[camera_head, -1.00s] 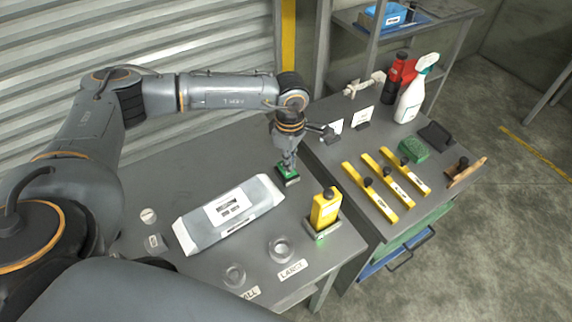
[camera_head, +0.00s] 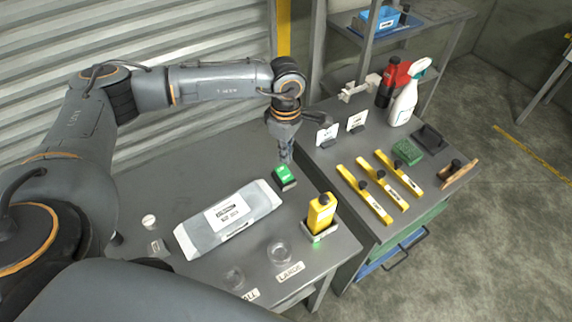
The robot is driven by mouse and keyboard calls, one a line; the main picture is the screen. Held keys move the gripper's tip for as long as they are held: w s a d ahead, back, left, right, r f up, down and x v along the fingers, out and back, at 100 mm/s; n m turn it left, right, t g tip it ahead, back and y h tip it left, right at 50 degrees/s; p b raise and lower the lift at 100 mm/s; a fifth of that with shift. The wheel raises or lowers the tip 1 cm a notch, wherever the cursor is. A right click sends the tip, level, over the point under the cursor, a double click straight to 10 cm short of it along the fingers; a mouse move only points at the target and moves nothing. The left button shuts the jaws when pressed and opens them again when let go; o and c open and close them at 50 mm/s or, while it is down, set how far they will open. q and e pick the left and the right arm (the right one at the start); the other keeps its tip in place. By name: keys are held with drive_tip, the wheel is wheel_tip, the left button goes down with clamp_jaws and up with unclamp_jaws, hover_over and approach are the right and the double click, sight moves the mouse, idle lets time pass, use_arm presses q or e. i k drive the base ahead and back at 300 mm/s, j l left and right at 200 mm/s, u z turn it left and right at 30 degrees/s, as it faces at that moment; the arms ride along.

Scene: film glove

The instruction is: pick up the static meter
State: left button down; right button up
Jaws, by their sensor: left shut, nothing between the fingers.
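A yellow handheld device (camera_head: 320,214), which looks like the static meter, stands upright in a small grey-green holder (camera_head: 318,235) near the table's right edge. My left gripper (camera_head: 286,158) points down behind it, further back on the table. The gripper is shut and empty, just above a small green-topped block (camera_head: 284,175). It is clearly apart from the yellow device. My right gripper does not show.
A grey-white packet (camera_head: 228,218) lies left of the holder on the grey table (camera_head: 190,187). Two clear round dishes (camera_head: 279,252) sit in front. Yellow bar tools (camera_head: 365,194) and a spray bottle (camera_head: 403,103) are on the right-hand bench.

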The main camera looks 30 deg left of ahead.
sight(321, 210)
drive_tip(key=k+l, duration=0.5)
drive_tip(key=k, duration=0.2)
drive_tip(key=k+l, duration=0.5)
drive_tip(key=k, duration=0.15)
